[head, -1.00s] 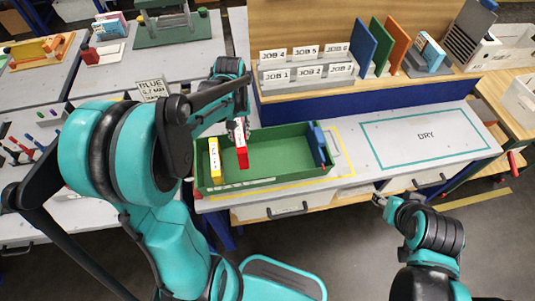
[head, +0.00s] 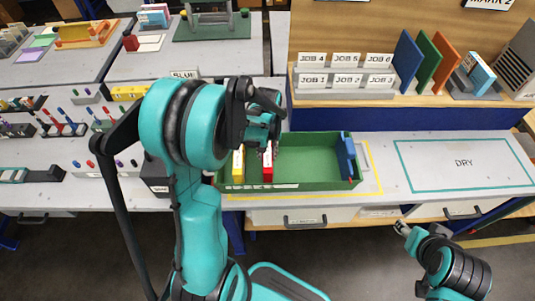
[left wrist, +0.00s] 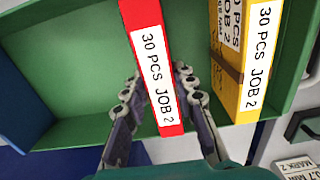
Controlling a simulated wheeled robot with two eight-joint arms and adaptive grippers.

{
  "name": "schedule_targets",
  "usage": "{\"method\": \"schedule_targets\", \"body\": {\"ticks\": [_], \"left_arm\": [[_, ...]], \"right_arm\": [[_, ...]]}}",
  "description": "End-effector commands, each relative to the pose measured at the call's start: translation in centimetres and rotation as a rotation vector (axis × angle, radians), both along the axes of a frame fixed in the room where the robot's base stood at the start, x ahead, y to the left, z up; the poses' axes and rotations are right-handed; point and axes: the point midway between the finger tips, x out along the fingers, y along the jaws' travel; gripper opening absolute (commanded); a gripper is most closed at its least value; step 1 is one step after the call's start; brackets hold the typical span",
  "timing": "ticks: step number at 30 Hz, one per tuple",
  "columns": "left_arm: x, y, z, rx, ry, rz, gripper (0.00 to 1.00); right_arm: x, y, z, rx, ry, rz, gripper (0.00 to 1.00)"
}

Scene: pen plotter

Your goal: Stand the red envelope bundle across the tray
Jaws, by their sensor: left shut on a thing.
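The red envelope bundle (head: 267,164) is upright inside the green tray (head: 310,184), across its width. A gap separates it from the yellow bundle (head: 238,166) at the tray's left end. My left gripper (head: 266,140) is over the tray, shut on the red bundle. In the left wrist view the fingers (left wrist: 160,110) lie on both sides of the red bundle (left wrist: 150,65), whose white label reads "30 PCS JOB 2". The bundle's lower edge is hidden. My right gripper (head: 402,229) is in front of the table, away from the tray; its finger opening is too small to tell.
A blue piece (head: 346,160) stands at the tray's right end, with clear green floor between. Right of the tray is the empty DRY area (head: 465,165). Behind stands the JOB card rack (head: 345,80) on a shelf.

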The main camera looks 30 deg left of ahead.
Motion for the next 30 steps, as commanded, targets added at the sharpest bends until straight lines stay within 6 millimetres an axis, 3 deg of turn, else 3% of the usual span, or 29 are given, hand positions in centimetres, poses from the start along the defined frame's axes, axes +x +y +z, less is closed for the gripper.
{"method": "schedule_targets", "body": {"ticks": [7, 8, 10, 22, 30], "left_arm": [[0.0, 0.0, -0.3, 0.0, 0.0, 0.0, 0.0], [0.0, 0.0, -0.3, 0.0, 0.0, 0.0, 0.32], [0.0, 0.0, -0.2, 0.0, 0.0, 0.0, 0.48], [0.0, 0.0, 0.5, 0.0, 0.0, 0.0, 0.48], [0.0, 0.0, 6.1, 0.0, 0.0, 0.0, 0.48]], "right_arm": [[0.0, 0.0, -0.3, 0.0, 0.0, 0.0, 0.48], [0.0, 0.0, -0.3, 0.0, 0.0, 0.0, 0.48], [0.0, 0.0, -0.2, 0.0, 0.0, 0.0, 0.48], [0.0, 0.0, 0.4, 0.0, 0.0, 0.0, 0.48], [0.0, 0.0, 2.4, 0.0, 0.0, 0.0, 0.48]]}}
